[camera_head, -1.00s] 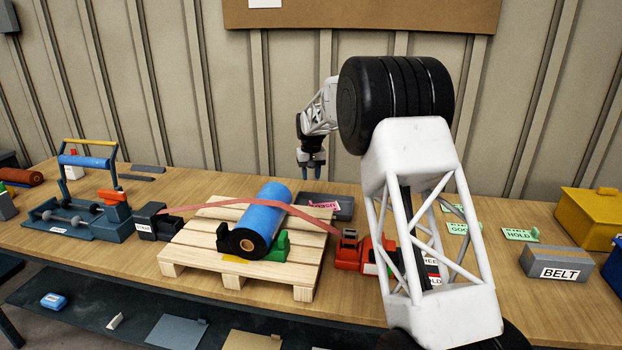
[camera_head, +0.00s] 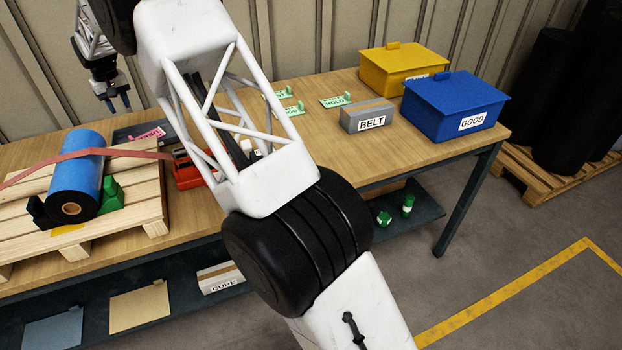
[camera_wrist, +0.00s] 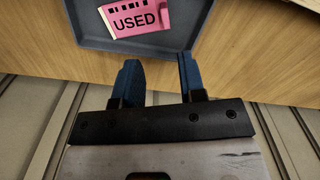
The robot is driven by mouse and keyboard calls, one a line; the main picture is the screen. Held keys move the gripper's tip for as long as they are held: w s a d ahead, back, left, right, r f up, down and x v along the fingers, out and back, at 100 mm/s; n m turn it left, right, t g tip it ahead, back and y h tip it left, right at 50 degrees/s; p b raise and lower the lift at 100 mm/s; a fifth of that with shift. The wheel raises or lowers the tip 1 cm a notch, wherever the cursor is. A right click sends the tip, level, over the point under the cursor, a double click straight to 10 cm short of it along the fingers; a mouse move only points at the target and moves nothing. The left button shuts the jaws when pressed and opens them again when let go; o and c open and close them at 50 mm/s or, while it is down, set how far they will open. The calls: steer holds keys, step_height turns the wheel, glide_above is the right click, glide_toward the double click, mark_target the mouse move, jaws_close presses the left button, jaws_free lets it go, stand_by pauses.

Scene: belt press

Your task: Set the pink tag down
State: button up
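The pink tag (camera_head: 149,133) marked USED lies in a shallow dark grey tray (camera_head: 124,134) behind the wooden pallet. The wrist view shows the tag (camera_wrist: 137,17) face up inside the tray (camera_wrist: 95,42), cut off by the top edge. My gripper (camera_head: 119,105) hangs above and beside the tray. In the wrist view its two blue fingers (camera_wrist: 158,60) are apart with nothing between them. The tag lies beyond the fingertips, apart from them.
A blue roll (camera_head: 76,170) under a red strap sits on the pallet (camera_head: 135,200). A red-orange block (camera_head: 190,172) stands right of it. Green tags (camera_head: 337,101), a grey BELT box (camera_head: 367,115), a yellow bin (camera_head: 400,70) and a blue GOOD bin (camera_head: 455,105) stand farther right. Bare tabletop lies before them.

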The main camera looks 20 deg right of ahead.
steer(key=s+d+r+m, duration=0.1)
steer(key=s+d+r, duration=1.2)
steer(key=s+d, duration=0.15)
steer(key=s+d+r+m+t, duration=0.1)
steer(key=s+d+r, duration=0.2)
steer(key=s+d, duration=0.4)
steer(key=s+d+r, duration=0.3)
steer(key=s+d, duration=0.2)
steer(key=s, duration=0.5)
steer(key=s+d+f+m, duration=0.1)
steer(key=s+d, duration=0.3)
steer(key=s, duration=0.8)
steer(key=s+d+f+t, duration=0.1)
steer(key=s+d+f, duration=0.3)
steer(key=s, duration=0.8)
steer(key=s+d+f+m, duration=0.1)
steer(key=s+d+f, duration=0.2)
steer(key=s, duration=0.9)
steer(key=shift+s+d+f+m, duration=0.2)
steer(key=shift+d+m, duration=0.1)
steer(key=shift+d, duration=0.4)
